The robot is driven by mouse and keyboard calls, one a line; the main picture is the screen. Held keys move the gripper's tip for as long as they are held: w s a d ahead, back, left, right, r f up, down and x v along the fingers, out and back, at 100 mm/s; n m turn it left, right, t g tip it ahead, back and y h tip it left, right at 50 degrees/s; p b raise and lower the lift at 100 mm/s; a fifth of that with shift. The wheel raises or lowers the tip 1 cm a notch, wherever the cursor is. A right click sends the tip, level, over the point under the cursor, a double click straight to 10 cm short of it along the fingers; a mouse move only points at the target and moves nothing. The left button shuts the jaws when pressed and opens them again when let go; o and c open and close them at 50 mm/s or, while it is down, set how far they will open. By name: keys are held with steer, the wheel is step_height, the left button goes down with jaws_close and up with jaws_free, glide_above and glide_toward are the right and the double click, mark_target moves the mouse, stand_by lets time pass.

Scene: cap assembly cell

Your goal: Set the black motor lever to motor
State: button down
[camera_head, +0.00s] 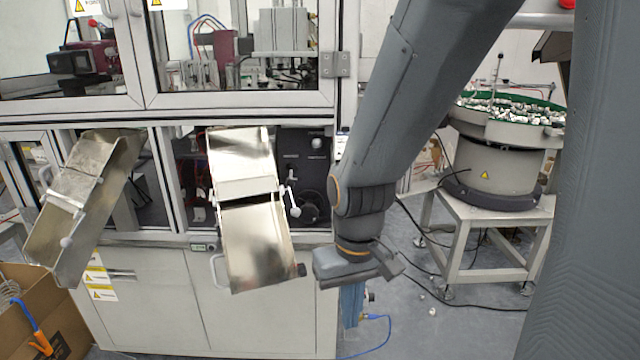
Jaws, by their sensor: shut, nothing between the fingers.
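I cannot make out a black motor lever for certain. A dark unit with a round black knob (310,206) sits inside the machine opening, behind and to the right of the middle metal chute (255,255). My gripper (351,318) hangs at the end of my grey arm, right of that chute and in front of the machine's right edge. Its blue fingers point down and look closed, with nothing seen between them. My wrist and forearm hide part of the machine's right side.
A second metal chute (85,195) slopes down at the left, above a cardboard box (68,325). A bowl feeder (500,165) full of small parts stands on a white frame at the right. Cables cross the floor below it.

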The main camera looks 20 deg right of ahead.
steer(key=m+t+y+p, duration=0.3)
steer(key=m+t+p, duration=0.5)
steer(key=m+t, duration=0.8)
glide_toward(291, 177)
steer(key=s+d+m, duration=0.1)
steer(key=s+d, duration=0.1)
steer(key=s, duration=0.1)
steer(key=shift+s+d+f+g, duration=0.1)
steer(key=shift+f+g, duration=0.2)
steer(key=shift+f, duration=0.05)
steer(key=shift+h, duration=0.3)
steer(key=p+x, duration=0.2)
steer(key=x, duration=0.8)
